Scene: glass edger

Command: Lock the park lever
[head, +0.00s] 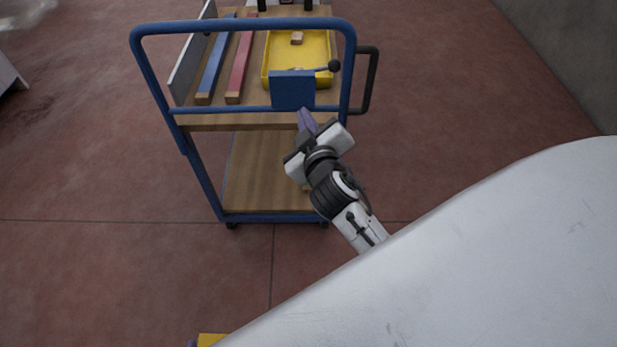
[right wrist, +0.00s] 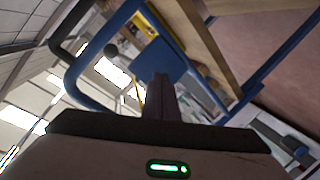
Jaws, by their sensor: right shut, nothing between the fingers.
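The park lever (head: 334,66) is a thin dark rod with a black ball knob. It sticks out to the right, nearly level, from behind the top of a blue plate (head: 292,90) on the cart's near rail. In the right wrist view the knob (right wrist: 110,50) shows to the left of the blue plate (right wrist: 158,62). My right gripper (head: 306,120) is shut and empty, its purple fingers pointing at the cart just below the plate. In the right wrist view the fingers (right wrist: 161,95) overlap the plate's lower part; whether they touch it is unclear. My left gripper is not seen.
The blue-framed cart (head: 240,27) holds a yellow tray (head: 266,70), a blue bar (head: 215,65) and a red bar (head: 240,68). A dark handle (head: 372,80) juts from its right side. A large pale surface (head: 500,260) fills the lower right.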

